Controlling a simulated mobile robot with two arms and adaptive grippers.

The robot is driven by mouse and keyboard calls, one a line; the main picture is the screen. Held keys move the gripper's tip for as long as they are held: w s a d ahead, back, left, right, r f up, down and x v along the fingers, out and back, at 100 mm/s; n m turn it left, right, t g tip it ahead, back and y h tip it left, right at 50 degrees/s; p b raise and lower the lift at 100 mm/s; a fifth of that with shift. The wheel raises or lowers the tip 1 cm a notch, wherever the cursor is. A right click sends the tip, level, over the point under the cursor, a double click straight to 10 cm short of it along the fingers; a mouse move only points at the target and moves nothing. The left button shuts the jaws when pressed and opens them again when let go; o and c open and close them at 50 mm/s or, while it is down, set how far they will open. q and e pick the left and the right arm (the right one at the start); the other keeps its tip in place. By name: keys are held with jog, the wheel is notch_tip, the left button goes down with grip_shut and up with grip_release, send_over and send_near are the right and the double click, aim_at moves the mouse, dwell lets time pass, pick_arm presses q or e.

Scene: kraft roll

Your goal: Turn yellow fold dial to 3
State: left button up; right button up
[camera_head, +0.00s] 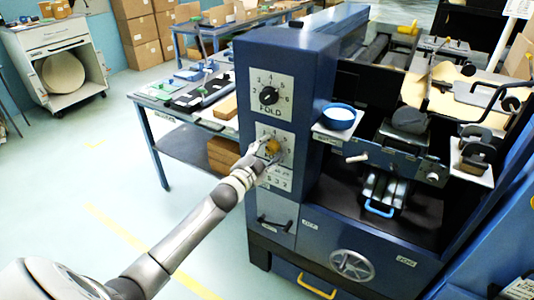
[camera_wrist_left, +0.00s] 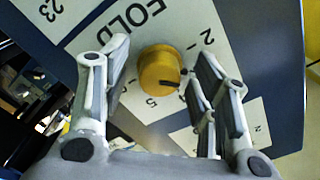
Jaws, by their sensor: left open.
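The yellow fold dial (camera_head: 274,146) sits on a white plate on the front of the blue machine column. In the left wrist view the round yellow dial (camera_wrist_left: 158,70) shows in the middle, with a small dark mark at its right edge. The plate around it (camera_wrist_left: 125,50) reads FOLD, and a 2 and a 5 show. I cannot tell which number the dial points to. My left gripper (camera_head: 262,158) is at the dial; in the wrist view its two open fingers (camera_wrist_left: 163,58) stand on either side of it. Contact is not clear. My right gripper is not in view.
A black dial (camera_head: 269,96) on another FOLD plate is just above. A blue bowl (camera_head: 340,117) stands on a shelf to the right. A handwheel (camera_head: 352,265) is lower down. A blue table (camera_head: 187,113) with tools stands behind left. The floor at left is clear.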

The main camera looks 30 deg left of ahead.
pick_arm(q)
jog(key=s, duration=1.2)
dwell(0.4)
jog(key=s+f+n+g, duration=0.2)
jog(key=s+f+g, duration=0.15)
jog(key=f, duration=0.85)
jog(key=s+d+f+n+g+y, duration=0.15)
jog(key=s+f, duration=0.35)
jog(key=f, duration=0.7)
jog(key=s+a+f+n+g, duration=0.1)
jog(key=s+f+g, duration=0.25)
jog(key=f, duration=0.95)
jog(key=s+d+f+g, duration=0.2)
jog(key=s+d+f, duration=0.2)
jog(key=s, duration=0.7)
jog(key=s+d+f+n+g+h, duration=0.1)
jog(key=s+d+f+g, duration=0.2)
jog(key=s+f, duration=0.6)
jog(key=s+d+f+n+g, duration=0.1)
jog(key=s+d+f+g, duration=0.2)
jog(key=s, duration=1.1)
notch_tip(320, 180, down, 4)
jog(key=shift+s+d+f, duration=0.1)
jog(key=shift+s+d, duration=0.05)
jog(key=shift+d, duration=1.05)
